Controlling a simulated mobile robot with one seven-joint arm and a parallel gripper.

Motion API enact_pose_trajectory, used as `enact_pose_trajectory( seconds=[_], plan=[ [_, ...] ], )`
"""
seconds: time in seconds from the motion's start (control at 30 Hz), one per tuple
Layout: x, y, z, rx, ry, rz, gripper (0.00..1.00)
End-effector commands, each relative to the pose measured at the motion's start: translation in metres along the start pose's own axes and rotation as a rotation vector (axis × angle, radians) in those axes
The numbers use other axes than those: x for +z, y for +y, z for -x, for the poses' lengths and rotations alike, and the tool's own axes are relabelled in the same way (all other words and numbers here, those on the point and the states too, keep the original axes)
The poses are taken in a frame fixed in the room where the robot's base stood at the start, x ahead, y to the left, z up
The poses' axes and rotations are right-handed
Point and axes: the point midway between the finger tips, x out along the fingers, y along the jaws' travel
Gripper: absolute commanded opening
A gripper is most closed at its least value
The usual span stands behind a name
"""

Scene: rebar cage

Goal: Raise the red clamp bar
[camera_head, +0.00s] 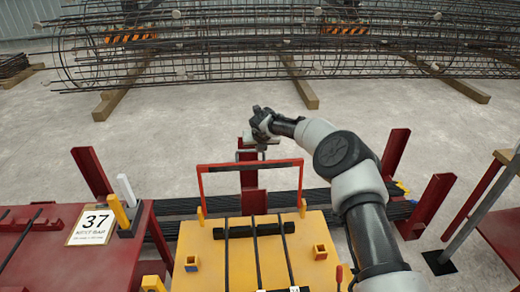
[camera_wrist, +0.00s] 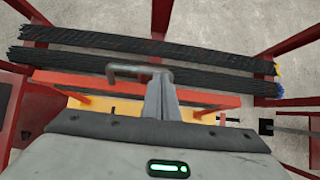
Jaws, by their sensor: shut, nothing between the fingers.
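The red clamp bar (camera_head: 250,165) is an inverted-U frame at the back of the yellow table (camera_head: 190,240). Its crosspiece stands above the tabletop, on two legs near the yellow posts. In the wrist view the red clamp bar (camera_wrist: 75,79) runs across the picture, passing behind my gripper (camera_wrist: 160,95). My gripper is shut and empty. In the head view my gripper (camera_head: 262,150) hangs just behind and above the crosspiece, near its middle. I cannot tell whether it touches the bar.
Dark rods (camera_head: 254,250) lie across the yellow table. Bundled black bars (camera_wrist: 110,62) lie behind it among red posts (camera_head: 393,152). A red table with a "37" sign (camera_head: 92,226) stands left. A large rebar cage (camera_head: 240,50) lies at the back, with open floor before it.

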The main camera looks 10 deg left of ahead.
Motion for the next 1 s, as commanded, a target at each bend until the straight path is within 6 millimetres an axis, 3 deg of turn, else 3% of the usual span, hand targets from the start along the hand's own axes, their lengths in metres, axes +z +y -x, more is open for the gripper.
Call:
enact_pose_trajectory(
  seconds=[0.23,0.37,0.47,0.8,1.0],
  plan=[
    [0.000,0.000,0.002,0.000,-0.001,0.000,0.00],
    [0.002,-0.001,0.012,0.000,-0.002,0.001,0.00],
    [0.001,-0.001,0.028,-0.001,-0.003,0.003,0.00],
    [0.001,-0.002,0.112,-0.003,-0.004,0.002,0.00],
    [0.000,-0.001,0.151,-0.002,-0.002,0.001,0.00]
  ],
)
